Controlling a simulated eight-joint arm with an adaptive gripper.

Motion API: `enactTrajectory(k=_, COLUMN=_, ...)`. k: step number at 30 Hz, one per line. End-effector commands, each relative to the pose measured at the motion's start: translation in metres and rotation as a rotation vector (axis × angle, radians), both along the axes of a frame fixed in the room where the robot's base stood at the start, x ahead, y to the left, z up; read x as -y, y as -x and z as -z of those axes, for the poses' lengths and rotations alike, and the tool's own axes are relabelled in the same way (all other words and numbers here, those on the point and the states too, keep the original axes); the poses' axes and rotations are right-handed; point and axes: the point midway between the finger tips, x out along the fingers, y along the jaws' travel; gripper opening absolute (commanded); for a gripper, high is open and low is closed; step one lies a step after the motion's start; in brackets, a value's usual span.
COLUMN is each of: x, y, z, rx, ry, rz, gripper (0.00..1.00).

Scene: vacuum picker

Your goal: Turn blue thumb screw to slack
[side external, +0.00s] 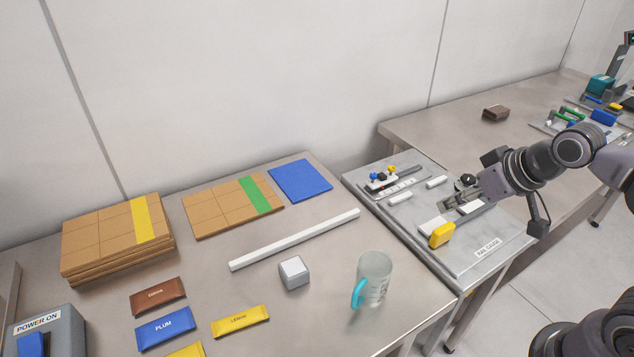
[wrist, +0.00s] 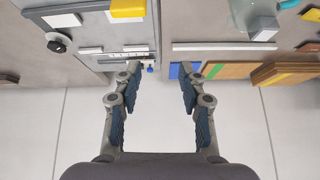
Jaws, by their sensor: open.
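The blue thumb screw (side external: 374,177) is a small blue knob at the far left end of a small black-and-white fixture on the grey plate. Yellow and black knobs are beside it. In the wrist view a small blue spot, seemingly the same screw (wrist: 150,70), shows close to the left finger's tip in the picture. My gripper (side external: 457,197) is open and empty over the right part of the plate, apart from the screw. Its two spread fingers also show in the wrist view (wrist: 160,70). The plate below is partly hidden by my gripper.
The grey plate (side external: 487,258) also carries white bars (side external: 400,198), a yellow block (side external: 441,235) and a black knob (wrist: 57,42). Cardboard stacks (side external: 118,238) are farther left.

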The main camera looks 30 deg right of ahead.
Motion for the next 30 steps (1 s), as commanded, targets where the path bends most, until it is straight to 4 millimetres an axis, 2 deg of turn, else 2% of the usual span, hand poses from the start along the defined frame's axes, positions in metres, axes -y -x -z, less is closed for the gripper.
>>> enactTrajectory(k=9, x=0.006, y=-0.063, z=-0.042, rx=-0.131, ry=-0.194, rz=0.339, gripper=0.41)
enactTrajectory(k=15, x=0.011, y=-0.11, z=-0.055, rx=-0.215, ry=-0.305, rz=0.593, gripper=0.41)
enactTrajectory(k=23, x=0.019, y=-0.172, z=-0.053, rx=-0.312, ry=-0.419, rz=0.938, gripper=0.41)
enactTrajectory(k=30, x=0.027, y=-0.225, z=-0.033, rx=-0.382, ry=-0.49, rz=1.271, gripper=0.41)
